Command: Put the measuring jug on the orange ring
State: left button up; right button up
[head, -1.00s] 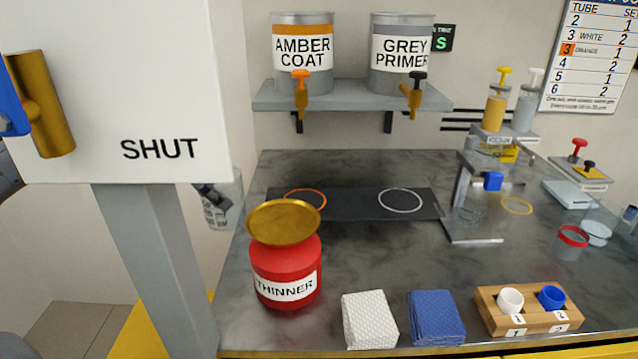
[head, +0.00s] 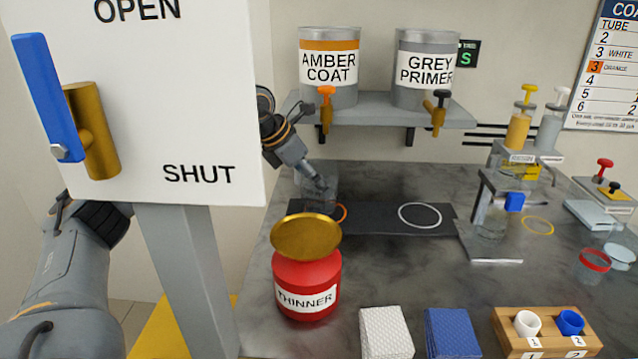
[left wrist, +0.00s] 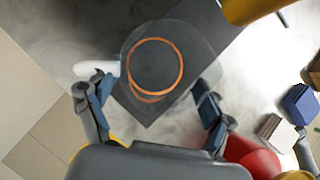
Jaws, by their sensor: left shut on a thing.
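The clear measuring jug (head: 316,197) is in my left gripper (head: 319,184), beyond the red thinner can in the head view. In the left wrist view the jug (left wrist: 190,68) is seen from above, with my left gripper's fingers (left wrist: 152,100) on either side and its pale handle by the left finger. The orange ring (head: 342,213) lies on the dark mat, partly hidden behind the jug; in the left wrist view the ring (left wrist: 181,66) shows through the jug. I cannot tell whether the jug touches the mat.
The red thinner can (head: 306,287) with a gold top stands in front of the ring. The dark mat (head: 375,217) also bears a white ring (head: 420,203). A shelf (head: 385,112) with two paint tanks hangs above. The OPEN/SHUT panel (head: 190,130) blocks the left.

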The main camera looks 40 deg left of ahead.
pick_arm(q)
jog(key=shift+w+d+f, duration=0.2)
jog(key=shift+w+d, duration=0.2)
jog(key=shift+w, duration=0.35)
jog(key=shift+f, duration=0.6)
jog(key=shift+s+a, duration=0.1)
jog(key=shift+s, duration=0.05)
pick_arm(e)
jog(key=shift+w+r, duration=0.1)
jog(key=shift+r, duration=0.3)
pick_arm(q)
jog(key=o, duration=1.1)
jog(key=shift+f, duration=0.1)
pick_arm(e)
jog(key=shift+w+r, duration=0.1)
jog(key=shift+r, duration=0.1)
